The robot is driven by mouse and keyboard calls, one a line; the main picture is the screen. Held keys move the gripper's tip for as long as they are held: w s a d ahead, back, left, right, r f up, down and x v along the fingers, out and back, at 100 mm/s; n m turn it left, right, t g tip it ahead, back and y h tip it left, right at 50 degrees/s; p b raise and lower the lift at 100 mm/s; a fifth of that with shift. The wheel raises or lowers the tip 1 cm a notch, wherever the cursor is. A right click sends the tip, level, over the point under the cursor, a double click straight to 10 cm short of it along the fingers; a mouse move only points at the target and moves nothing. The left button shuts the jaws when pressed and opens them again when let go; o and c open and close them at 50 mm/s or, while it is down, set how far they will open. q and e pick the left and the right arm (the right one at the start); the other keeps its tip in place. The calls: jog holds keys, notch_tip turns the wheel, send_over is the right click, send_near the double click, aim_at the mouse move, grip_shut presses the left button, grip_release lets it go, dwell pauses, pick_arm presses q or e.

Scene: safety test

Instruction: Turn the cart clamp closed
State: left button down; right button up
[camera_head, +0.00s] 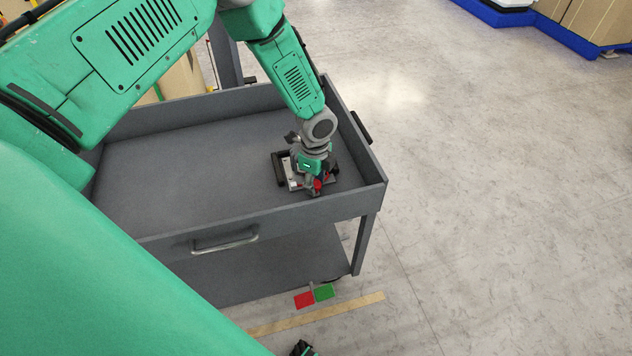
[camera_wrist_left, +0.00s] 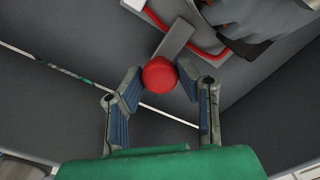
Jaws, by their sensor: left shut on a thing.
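The cart clamp (camera_head: 292,183) sits in the near right corner of the grey cart's tray. It shows pale metal, black and red parts. My left gripper (camera_head: 316,186) reaches down onto it from above and hides much of it. In the left wrist view, my left gripper's (camera_wrist_left: 160,84) two fingers stand on either side of a round red knob (camera_wrist_left: 159,75) and are shut on it. A grey metal bar (camera_wrist_left: 176,38) runs from the knob. The clamp's open or closed position cannot be told.
The grey cart (camera_head: 180,165) has raised tray walls, a front handle (camera_head: 224,241) and a lower shelf. A red and green marker (camera_head: 314,295) and a tan strip (camera_head: 320,314) lie in front of it. The floor to the right is clear.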

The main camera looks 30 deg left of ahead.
aim_at(315, 182)
pick_arm(q)
jog(key=shift+w+a+r, duration=0.1)
jog(key=shift+w+r, duration=0.05)
jog(key=shift+w, duration=0.05)
jog(key=c, duration=1.2)
grip_release()
jog(key=shift+s, duration=0.1)
notch_tip(315, 182, up, 12)
jog(key=shift+f, duration=0.15)
